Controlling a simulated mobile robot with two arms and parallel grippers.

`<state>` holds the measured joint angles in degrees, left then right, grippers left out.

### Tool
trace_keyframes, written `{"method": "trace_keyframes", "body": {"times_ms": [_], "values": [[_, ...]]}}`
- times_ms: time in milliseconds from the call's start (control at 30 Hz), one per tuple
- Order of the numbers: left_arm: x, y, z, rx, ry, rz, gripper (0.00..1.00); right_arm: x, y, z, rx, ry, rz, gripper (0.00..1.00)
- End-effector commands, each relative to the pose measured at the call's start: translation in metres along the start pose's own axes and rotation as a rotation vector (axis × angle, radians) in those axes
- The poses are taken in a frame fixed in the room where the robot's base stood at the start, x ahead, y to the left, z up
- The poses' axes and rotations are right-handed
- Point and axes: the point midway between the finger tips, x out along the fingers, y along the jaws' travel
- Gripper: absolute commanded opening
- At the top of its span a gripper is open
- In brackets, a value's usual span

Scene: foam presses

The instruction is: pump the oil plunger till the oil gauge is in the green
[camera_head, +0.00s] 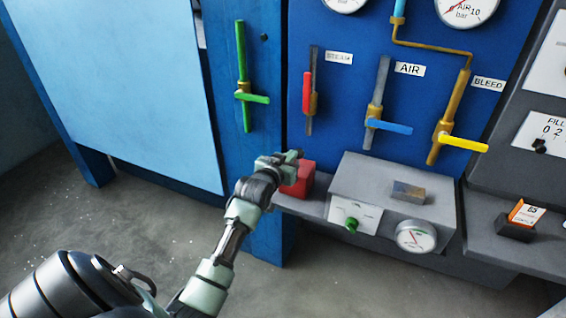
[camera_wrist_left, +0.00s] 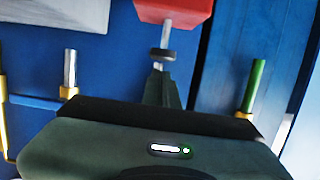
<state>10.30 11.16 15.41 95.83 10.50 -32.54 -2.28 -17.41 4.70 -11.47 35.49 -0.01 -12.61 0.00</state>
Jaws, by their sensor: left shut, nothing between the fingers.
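A red block (camera_head: 302,180) sits at the left end of the grey ledge. In the left wrist view the red block (camera_wrist_left: 175,9) has a thin metal rod with a dark knob (camera_wrist_left: 162,54), apparently the oil plunger. My left gripper (camera_head: 294,157) is at the top of the red block; its fingers (camera_wrist_left: 162,75) are together, right at the knob and empty. Whether they touch it I cannot tell. A round white gauge (camera_head: 416,236) is on the grey box's front; its label and zones are too small to read. My right gripper is out of view.
The grey box (camera_head: 390,185) with a green knob (camera_head: 351,225) stands right of the red block. Valve levers, green (camera_head: 252,98), red (camera_head: 307,92), blue (camera_head: 388,126) and yellow (camera_head: 462,143), stick out above. An orange-labelled box (camera_head: 525,214) lies at right.

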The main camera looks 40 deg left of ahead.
Motion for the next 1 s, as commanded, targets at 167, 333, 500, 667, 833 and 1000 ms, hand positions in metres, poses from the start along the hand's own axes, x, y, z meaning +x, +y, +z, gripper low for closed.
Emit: {"method": "trace_keyframes", "body": {"times_ms": [167,333,500,667,833,1000], "values": [[-0.030,0.000,0.001,-0.001,0.002,-0.001,0.00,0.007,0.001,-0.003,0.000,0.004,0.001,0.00],[-0.049,0.000,-0.001,0.000,0.003,0.000,0.00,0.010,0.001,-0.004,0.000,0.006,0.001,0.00],[-0.055,0.000,-0.002,-0.001,0.004,-0.001,0.00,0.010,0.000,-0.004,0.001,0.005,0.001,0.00],[-0.056,0.000,-0.002,-0.001,0.004,-0.001,0.00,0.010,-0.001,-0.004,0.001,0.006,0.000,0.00],[-0.056,0.000,-0.002,-0.001,0.004,-0.001,0.00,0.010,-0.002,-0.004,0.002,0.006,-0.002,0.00],[-0.055,0.000,-0.002,-0.001,0.005,-0.001,0.00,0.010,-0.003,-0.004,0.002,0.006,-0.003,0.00]]}}
